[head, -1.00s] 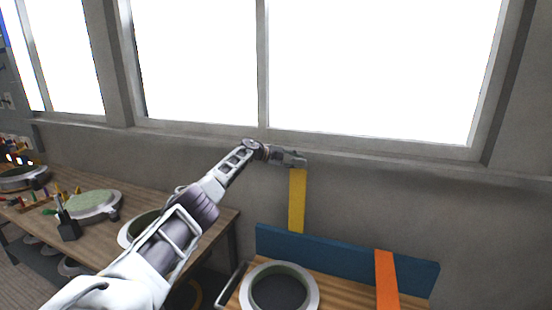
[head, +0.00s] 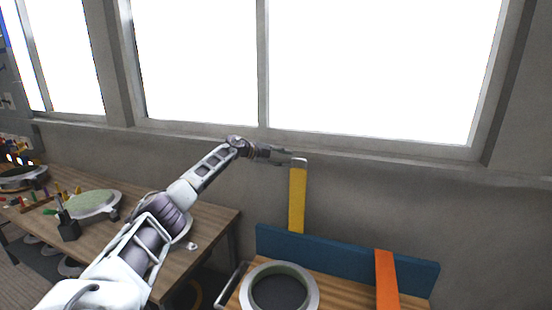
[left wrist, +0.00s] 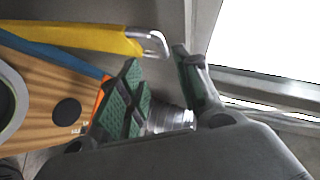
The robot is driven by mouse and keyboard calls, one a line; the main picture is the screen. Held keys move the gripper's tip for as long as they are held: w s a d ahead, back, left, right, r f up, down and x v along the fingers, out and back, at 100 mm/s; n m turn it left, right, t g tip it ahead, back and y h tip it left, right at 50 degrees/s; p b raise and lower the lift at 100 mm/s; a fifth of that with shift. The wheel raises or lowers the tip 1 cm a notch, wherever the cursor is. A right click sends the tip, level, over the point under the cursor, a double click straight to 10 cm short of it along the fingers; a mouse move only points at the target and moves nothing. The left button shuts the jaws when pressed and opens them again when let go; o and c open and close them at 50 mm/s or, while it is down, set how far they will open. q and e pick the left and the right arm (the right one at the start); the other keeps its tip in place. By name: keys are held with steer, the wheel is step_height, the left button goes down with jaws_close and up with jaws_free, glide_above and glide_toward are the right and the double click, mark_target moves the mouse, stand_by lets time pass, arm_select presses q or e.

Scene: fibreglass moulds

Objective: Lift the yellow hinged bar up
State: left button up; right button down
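The yellow hinged bar (head: 297,200) stands upright at the blue board (head: 340,258), with a grey tip at its top. In the left wrist view the yellow bar (left wrist: 75,34) comes in from the left and ends in a pale, curved metal tip. My left gripper (head: 287,159) is at the left of the bar's top. In the left wrist view its fingers (left wrist: 158,57) are apart, with green pads showing and nothing held between them. The metal tip lies just beyond the fingertips; I cannot tell whether they touch. My right gripper is out of view.
An orange bar (head: 386,280) lies over the blue board at the right. A round mould (head: 310,294) sits on the wooden bench below. A wooden table (head: 205,235) with moulds and tools stands at the left. A wall and windows are behind.

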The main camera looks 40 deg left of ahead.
arm_select(q)
steer(key=shift+v, duration=1.85)
steer(key=shift+d, duration=0.1)
